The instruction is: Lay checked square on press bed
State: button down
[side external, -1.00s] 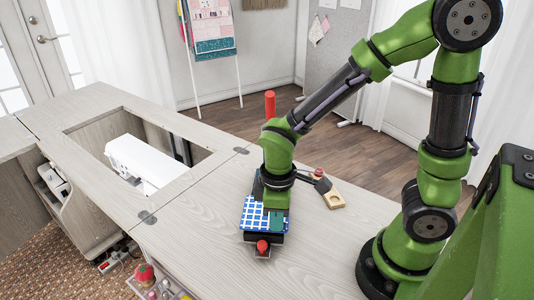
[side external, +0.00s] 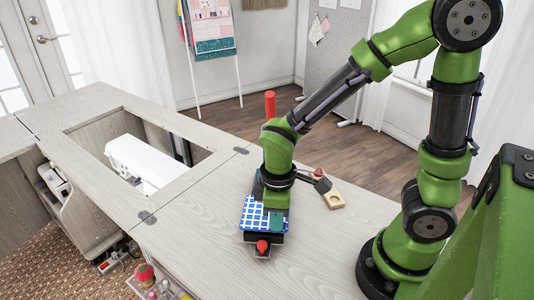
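The blue-and-white checked square (side external: 254,214) lies flat at the press, directly under my gripper (side external: 276,222). My gripper points down at the square's right part and covers some of it. Its fingertips are hard to make out, so I cannot tell whether they pinch the cloth or are apart. The press (side external: 262,247) is mostly hidden below the square and my arm; its dark front end with a red knob shows. I cannot see whether the square rests fully on the bed.
A wooden block (side external: 334,200) with a red-topped part stands to the right of the press. A red cylinder (side external: 270,104) rises behind my wrist. A white sewing machine (side external: 143,164) sits in the cabinet opening at left. The tabletop in front of the press is clear.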

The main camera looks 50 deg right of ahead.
jog(key=shift+f, duration=0.4)
dwell(0.8)
jog(key=c, duration=1.2)
grip_release()
notch_tip(320, 180, up, 17)
